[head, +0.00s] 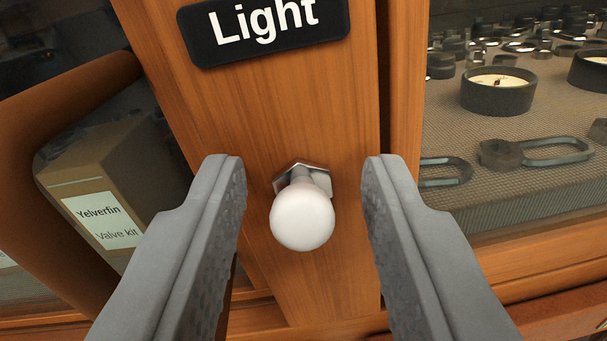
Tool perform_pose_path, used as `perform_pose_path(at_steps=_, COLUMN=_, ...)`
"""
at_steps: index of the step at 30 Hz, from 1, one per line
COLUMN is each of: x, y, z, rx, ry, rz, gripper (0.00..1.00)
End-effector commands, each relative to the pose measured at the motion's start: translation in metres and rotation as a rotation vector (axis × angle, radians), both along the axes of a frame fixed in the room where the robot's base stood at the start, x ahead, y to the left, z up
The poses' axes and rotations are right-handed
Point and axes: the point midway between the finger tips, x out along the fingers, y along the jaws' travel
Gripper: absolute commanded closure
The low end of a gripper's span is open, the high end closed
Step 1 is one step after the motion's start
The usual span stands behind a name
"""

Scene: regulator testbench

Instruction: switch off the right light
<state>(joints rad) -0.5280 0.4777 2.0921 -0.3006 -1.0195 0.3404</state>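A white round knob (303,217) on a short metal stem with a hexagonal nut (301,177) sticks out of a wooden post, below a black sign (264,28) that reads "Light". The knob is seen nearly end-on, with its stem behind and above it. My gripper (304,167) is open. One grey finger is on each side of the knob, with a clear gap on both sides. The fingers appear not to touch the knob. Whether this is the right light's switch cannot be told from this view.
The wooden post (290,110) stands between two glazed areas. Behind the left one is a cardboard box (105,195) labelled "Yelverfin Valve kit". Behind the right one, gauges (498,91) and metal clips (548,152) rest on a grey textured surface. A wooden ledge (545,262) runs below.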

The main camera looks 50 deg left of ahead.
Motion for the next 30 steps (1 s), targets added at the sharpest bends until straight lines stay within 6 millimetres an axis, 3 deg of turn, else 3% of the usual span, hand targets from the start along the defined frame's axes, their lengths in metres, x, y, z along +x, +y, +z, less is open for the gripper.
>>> perform_pose_path(at_steps=5, x=-0.0001, y=0.0001, z=0.0001, rx=0.000, ry=0.000, rz=0.000, gripper=0.66)
perform_pose_path(at_steps=11, x=-0.0001, y=0.0000, z=0.0000, rx=0.000, ry=0.000, rz=0.000, gripper=1.00)
perform_pose_path(at_steps=22, x=-0.0005, y=-0.0003, z=-0.0024, rx=0.032, ry=-0.027, rz=0.001, gripper=1.00)
perform_pose_path(at_steps=30, x=-0.0010, y=-0.0009, z=-0.0098, rx=0.150, ry=-0.127, rz=0.000, gripper=1.00)
